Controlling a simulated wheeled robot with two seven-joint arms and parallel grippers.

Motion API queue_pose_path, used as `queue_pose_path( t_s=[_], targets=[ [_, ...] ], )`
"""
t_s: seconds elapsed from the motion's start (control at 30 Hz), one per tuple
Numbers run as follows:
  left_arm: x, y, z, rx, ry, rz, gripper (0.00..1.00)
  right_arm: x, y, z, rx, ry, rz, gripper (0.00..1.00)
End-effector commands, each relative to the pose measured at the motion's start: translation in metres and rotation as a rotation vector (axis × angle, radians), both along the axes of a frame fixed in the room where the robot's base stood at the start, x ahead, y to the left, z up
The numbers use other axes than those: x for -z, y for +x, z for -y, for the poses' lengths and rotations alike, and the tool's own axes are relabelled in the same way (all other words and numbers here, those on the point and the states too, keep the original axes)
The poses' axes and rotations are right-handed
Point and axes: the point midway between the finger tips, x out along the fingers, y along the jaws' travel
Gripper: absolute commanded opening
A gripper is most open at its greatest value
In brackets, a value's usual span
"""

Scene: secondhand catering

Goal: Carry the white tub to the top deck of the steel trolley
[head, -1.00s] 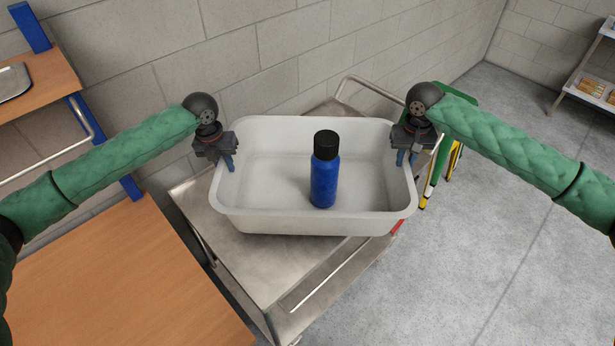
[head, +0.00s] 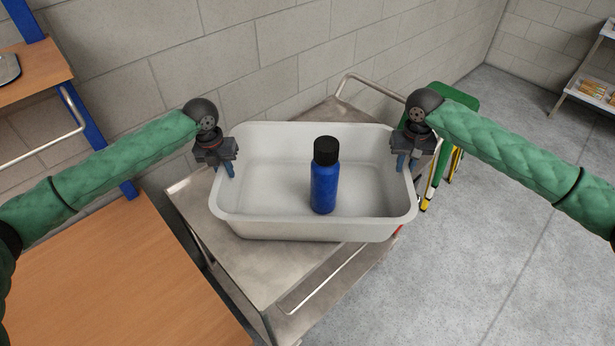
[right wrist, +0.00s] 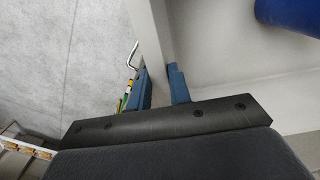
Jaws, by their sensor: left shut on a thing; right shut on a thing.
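The white tub (head: 315,229) is upright over the top deck of the steel trolley (head: 250,262). I cannot tell whether its base touches the deck. A blue bottle with a black cap (head: 324,185) stands inside it. My left gripper (head: 229,168) is shut on the tub's left rim. My right gripper (head: 406,163) is shut on its right rim. In the right wrist view the fingers (right wrist: 160,88) sit either side of the tub wall (right wrist: 152,45), and part of the blue bottle (right wrist: 289,15) shows. The tub hides much of the deck.
A wooden table (head: 120,285) stands at the left, close to the trolley, with a wooden shelf (head: 40,82) above it. A block wall (head: 210,65) runs behind. A green stool (head: 455,98) stands behind my right gripper. The floor (head: 500,250) at the right is clear.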

Motion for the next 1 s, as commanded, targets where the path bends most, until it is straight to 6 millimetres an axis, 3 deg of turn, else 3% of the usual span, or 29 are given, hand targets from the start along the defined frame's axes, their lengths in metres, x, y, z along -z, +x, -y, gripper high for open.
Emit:
queue_pose_path(
  t_s=[0.17,0.2,0.3,0.67,1.0],
  targets=[
    [0.008,0.0,-0.001,0.0,0.001,0.001,0.0,0.008,0.0,0.001,0.001,-0.001,0.001,0.0],
    [0.006,0.0,-0.001,0.0,0.001,0.0,0.26,0.006,0.0,0.001,0.001,-0.002,0.0,0.28],
    [0.006,0.0,0.0,0.0,0.001,0.0,0.4,0.006,0.0,0.001,0.001,-0.001,0.0,0.42],
    [0.003,0.0,-0.001,0.0,0.0,0.0,0.4,0.006,0.0,0.0,0.0,0.0,0.0,0.42],
    [-0.037,0.001,-0.006,0.0,0.0,0.003,0.4,0.006,0.0,0.0,0.0,0.0,0.0,0.42]
  ],
)
